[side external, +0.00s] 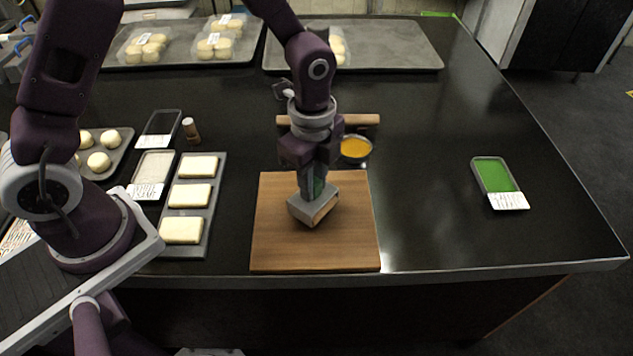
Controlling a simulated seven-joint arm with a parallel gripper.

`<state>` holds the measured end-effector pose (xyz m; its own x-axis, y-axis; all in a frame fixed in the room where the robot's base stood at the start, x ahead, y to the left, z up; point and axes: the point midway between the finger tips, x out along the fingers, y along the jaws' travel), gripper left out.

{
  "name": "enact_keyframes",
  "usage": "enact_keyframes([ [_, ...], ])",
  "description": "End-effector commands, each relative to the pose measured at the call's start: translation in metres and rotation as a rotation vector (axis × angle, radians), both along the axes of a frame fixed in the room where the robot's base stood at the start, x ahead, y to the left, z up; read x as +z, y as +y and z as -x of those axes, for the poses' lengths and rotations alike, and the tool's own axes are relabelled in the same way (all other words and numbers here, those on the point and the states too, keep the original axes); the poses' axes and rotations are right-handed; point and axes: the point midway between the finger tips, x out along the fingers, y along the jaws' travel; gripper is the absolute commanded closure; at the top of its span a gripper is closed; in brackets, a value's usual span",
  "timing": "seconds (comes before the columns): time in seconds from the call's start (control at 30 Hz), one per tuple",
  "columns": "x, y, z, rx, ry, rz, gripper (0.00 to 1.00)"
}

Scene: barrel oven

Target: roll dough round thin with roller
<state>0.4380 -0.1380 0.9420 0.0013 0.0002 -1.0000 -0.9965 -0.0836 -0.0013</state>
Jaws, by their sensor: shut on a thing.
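My gripper (312,172) points down over the wooden board (275,245). It is shut on the greenish handle of a grey, box-like hand tool (305,208) with a tan lower side. The tool is tilted over the middle of the board; I cannot tell whether it touches it. A wooden rolling pin (360,119) lies behind the board, partly hidden by my arm. No dough round shows on the visible part of the board; the area under the tool is hidden. Pale dough balls (99,162) sit on a grey tray (122,150) at the left.
A bowl of orange-yellow liquid (355,148) stands just behind the board. A green container (495,175) is right. Bagged dough (214,46) lies at back.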

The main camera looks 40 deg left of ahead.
Motion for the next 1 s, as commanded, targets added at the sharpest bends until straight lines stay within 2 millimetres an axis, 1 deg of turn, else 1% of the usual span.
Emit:
enact_keyframes([
  [0.03,-0.002,0.004,0.0,0.003,0.001,-0.001,1.0],
  [0.27,-0.002,0.01,0.001,0.002,0.001,-0.001,1.0],
  [0.57,0.0,0.026,0.003,0.001,0.002,-0.001,1.0],
  [0.67,-0.001,0.025,0.003,-0.001,0.002,-0.001,1.0],
  [1.0,-0.004,0.007,0.001,0.0,0.001,0.0,1.0],
])
